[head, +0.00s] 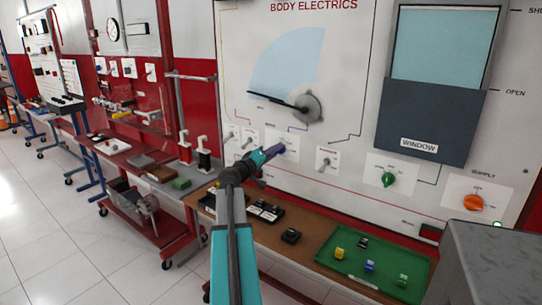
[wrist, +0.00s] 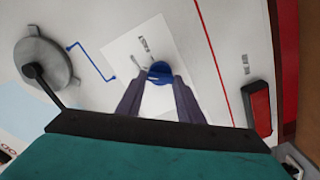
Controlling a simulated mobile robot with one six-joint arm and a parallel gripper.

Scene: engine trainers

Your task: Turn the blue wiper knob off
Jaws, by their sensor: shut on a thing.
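The blue wiper knob (wrist: 160,71) sits on a white plate (wrist: 172,47) on the panel, with a blue line running from the plate to the grey round wiper motor (wrist: 47,62). My gripper (wrist: 160,84) has its two dark fingers at the knob's sides and is shut on it. In the head view my gripper (head: 279,149) reaches the panel below the wiper motor (head: 307,106) and hides most of the knob. The lettering on the plate is too small to read. The black wiper arm (head: 279,102) points left over the pale blue fan shape.
A green knob (head: 388,179) and an orange supply knob (head: 473,202) are to the right, and a toggle switch (head: 326,159) is close right of my gripper. A green tray (head: 350,272) with small coloured parts lies on the bench below.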

